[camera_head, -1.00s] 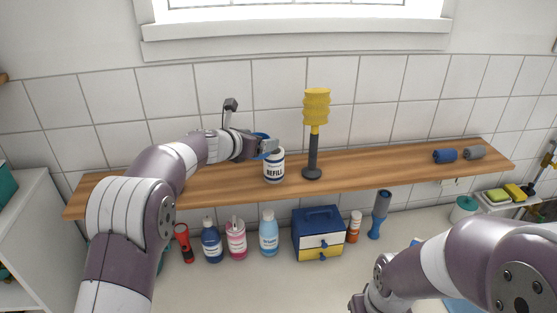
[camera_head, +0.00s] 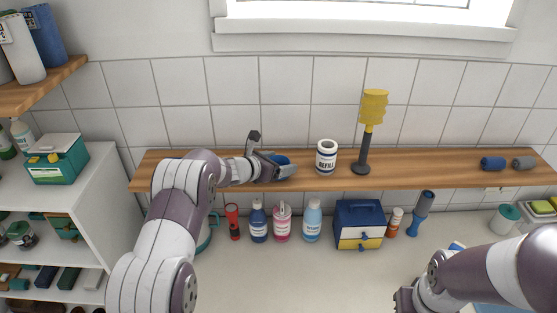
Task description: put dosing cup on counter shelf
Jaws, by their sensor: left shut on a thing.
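The counter shelf (camera_head: 440,172) is a long wooden board along the tiled wall. My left gripper (camera_head: 287,169) is over the shelf, left of the white REFILL jar, and is shut on the blue dosing cup (camera_head: 281,159). The fingers hide much of the cup. It is at or just above the board; I cannot tell whether it touches. My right gripper (camera_head: 404,301) shows only partly at the bottom edge, and its fingers cannot be made out.
The REFILL jar (camera_head: 326,157) and a yellow-headed black stand (camera_head: 368,130) are on the shelf. A blue roll (camera_head: 493,163) and a grey roll (camera_head: 524,162) lie at its right. Bottles and a blue drawer box (camera_head: 358,222) stand below. Bare board lies between stand and rolls.

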